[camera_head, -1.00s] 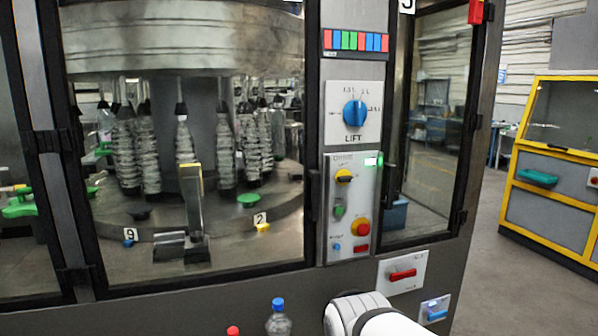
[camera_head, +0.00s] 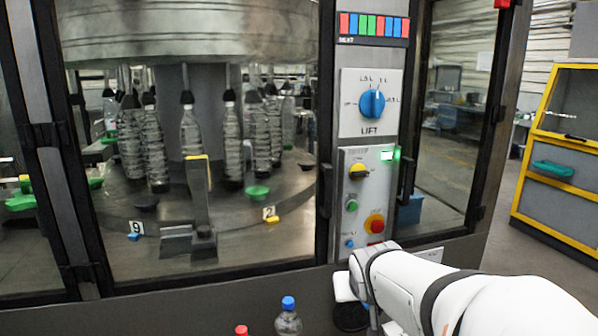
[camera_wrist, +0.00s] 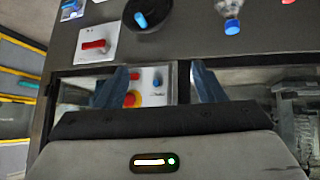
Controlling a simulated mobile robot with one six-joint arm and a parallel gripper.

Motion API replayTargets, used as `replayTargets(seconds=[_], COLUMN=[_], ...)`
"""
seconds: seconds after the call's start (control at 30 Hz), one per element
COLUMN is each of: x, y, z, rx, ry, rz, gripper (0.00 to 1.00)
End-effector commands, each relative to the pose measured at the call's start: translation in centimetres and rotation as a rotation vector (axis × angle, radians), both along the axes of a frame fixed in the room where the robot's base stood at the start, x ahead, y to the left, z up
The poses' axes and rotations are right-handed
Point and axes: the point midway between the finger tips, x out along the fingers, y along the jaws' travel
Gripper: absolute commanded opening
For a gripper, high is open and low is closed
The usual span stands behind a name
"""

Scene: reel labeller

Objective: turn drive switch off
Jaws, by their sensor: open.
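The grey drive panel (camera_head: 382,158) stands on the machine's front pillar in the head view. The drive switch (camera_head: 359,171), a black knob with a yellow handle, is at its upper left. The handle lies roughly level; its exact setting is too small to read. A green button (camera_head: 351,205) and a red knob on a yellow base (camera_head: 375,224) are below it. In the wrist view, which is upside down, my gripper (camera_wrist: 163,77) is open and empty. The panel's lower part (camera_wrist: 148,72) shows beyond its fingers; the drive switch is hidden there. My gripper is hidden in the head view.
The blue LIFT dial (camera_head: 372,104) is above the drive panel. A red handle on a white plate (camera_wrist: 95,44) and a black disc with a blue handle (camera_wrist: 141,18) are low on the machine. A blue-capped bottle (camera_head: 288,319) stands in front. Glass doors flank the pillar.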

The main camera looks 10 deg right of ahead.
Motion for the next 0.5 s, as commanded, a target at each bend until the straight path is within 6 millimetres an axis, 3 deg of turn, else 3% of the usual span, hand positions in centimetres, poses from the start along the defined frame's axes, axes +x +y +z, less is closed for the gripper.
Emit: replayTargets(seconds=[0.03,0.1,0.2,0.33,0.5], x=[2.4,5.5,9.1,12.1,13.7], y=[-2.2,-4.5,-6.8,-9.1,-10.2], z=[1.9,4.6,8.0,11.8,14.5], rx=[-0.024,-0.053,-0.059,-0.053,-0.01], ry=[-0.097,-0.243,-0.428,-0.629,-0.783], rz=[-0.023,-0.029,0.011,0.093,0.208], gripper=[0.63,0.63,0.63,0.63,0.63])
